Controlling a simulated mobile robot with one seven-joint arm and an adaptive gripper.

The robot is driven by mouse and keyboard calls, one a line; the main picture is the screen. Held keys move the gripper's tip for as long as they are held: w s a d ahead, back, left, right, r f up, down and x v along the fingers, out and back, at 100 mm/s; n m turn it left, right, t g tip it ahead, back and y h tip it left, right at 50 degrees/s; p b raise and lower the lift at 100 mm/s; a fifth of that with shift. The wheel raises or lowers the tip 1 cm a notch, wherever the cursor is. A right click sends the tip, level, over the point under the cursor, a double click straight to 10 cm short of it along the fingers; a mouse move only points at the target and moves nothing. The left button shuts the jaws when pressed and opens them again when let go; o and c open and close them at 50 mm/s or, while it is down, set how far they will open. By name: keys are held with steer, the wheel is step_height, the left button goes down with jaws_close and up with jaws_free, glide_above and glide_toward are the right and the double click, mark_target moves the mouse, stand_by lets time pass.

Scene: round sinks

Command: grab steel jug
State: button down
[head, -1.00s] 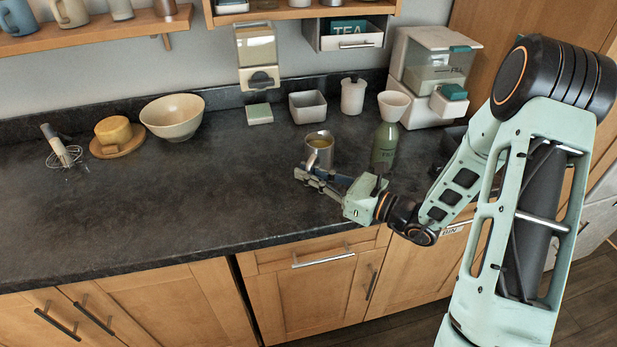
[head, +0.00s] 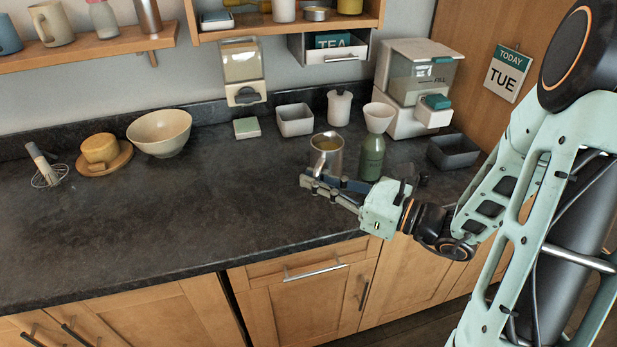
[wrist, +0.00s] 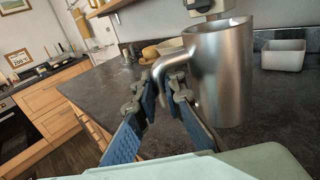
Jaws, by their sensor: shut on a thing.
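The steel jug (head: 327,152) is a shiny grey metal cup with a handle, upright over the counter in front of the grey box. In the wrist view the jug (wrist: 224,80) fills the middle right, its curved handle reaching left to my fingers. My gripper (head: 312,182) comes from the right, in front of the jug. Its blue-padded fingers (wrist: 162,95) are shut on the handle, one on each side. The jug's lower part is partly hidden behind the fingers in the head view; I cannot tell whether its base touches the counter.
Behind are a grey box (head: 295,121) and a white canister (head: 339,108). A dark tray (head: 453,152) lies right. The counter's left front (head: 150,220) is clear.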

steer(key=s+d+r, duration=0.2)
steer(key=s+d, duration=0.1)
steer(key=s, duration=0.2)
steer(key=shift+r, duration=0.35)
